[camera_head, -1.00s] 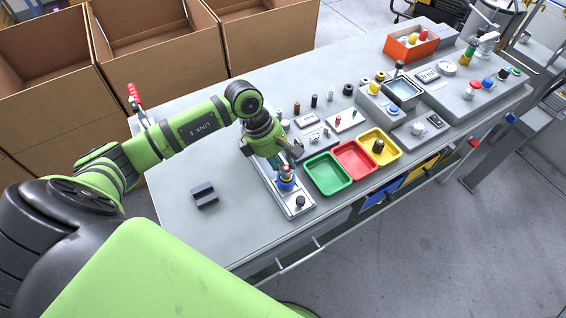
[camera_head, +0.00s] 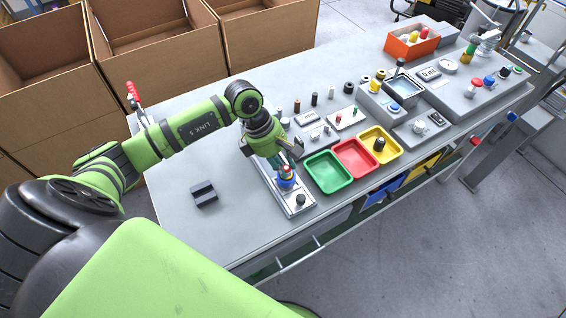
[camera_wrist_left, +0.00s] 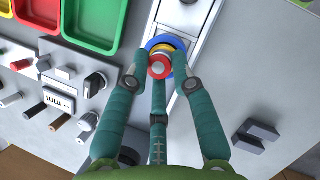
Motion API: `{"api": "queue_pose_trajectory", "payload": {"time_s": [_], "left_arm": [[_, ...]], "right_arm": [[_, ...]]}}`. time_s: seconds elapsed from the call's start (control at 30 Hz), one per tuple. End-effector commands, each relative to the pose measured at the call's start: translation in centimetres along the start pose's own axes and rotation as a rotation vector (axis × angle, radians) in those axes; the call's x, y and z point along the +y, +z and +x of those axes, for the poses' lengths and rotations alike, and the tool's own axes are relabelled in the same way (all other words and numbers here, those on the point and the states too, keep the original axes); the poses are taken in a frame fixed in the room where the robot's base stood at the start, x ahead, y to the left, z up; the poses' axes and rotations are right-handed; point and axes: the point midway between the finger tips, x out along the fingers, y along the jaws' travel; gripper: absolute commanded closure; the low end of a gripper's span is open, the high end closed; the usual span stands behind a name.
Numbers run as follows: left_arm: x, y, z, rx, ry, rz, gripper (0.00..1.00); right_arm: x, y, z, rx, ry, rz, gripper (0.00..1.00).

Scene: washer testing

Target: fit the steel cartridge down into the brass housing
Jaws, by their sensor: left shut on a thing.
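The steel cartridge, with a red band and a pale metal end, shows between my fingers in the wrist view (camera_wrist_left: 160,66). My left gripper (camera_head: 281,163), with three teal fingers, is shut on it. Right by it is a brass-yellow ring, which I take for the housing (camera_wrist_left: 167,48), inside a blue collar (camera_wrist_left: 154,43). In the head view the blue collar (camera_head: 287,184) sits on a long silver fixture plate (camera_head: 272,187). The cartridge's lower end is hidden, so I cannot tell how deep it sits. My right gripper is not in view.
Green (camera_head: 328,186), red (camera_head: 355,170) and yellow (camera_head: 387,154) trays stand right of the fixture. A dark slotted block (camera_head: 204,194) lies to the left, with bare table around it. Small pegs and plates stand behind the trays. A black knob (camera_head: 300,200) is at the fixture's front end.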

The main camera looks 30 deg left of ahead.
Motion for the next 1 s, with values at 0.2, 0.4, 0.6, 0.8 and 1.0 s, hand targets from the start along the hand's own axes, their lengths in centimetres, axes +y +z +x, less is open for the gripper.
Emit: {"api": "queue_pose_trajectory", "payload": {"time_s": [0.2, 0.4, 0.6, 0.8, 1.0], "left_arm": [[-0.1, -0.1, 0.1, 0.002, -0.003, -0.001, 0.47], [-0.1, -0.1, 0.1, 0.001, -0.002, 0.000, 0.47], [0.1, -0.1, -1.8, 0.003, 0.001, 0.001, 0.47], [0.1, -0.1, -6.0, 0.004, 0.003, 0.001, 0.47], [0.1, -0.1, -9.8, 0.003, 0.001, 0.000, 0.47]], "right_arm": [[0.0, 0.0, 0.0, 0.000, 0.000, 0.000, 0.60], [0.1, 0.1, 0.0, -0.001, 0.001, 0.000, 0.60], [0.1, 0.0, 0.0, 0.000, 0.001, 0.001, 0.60], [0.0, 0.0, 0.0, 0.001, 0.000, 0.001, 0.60], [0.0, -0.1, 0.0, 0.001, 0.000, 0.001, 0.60]]}}
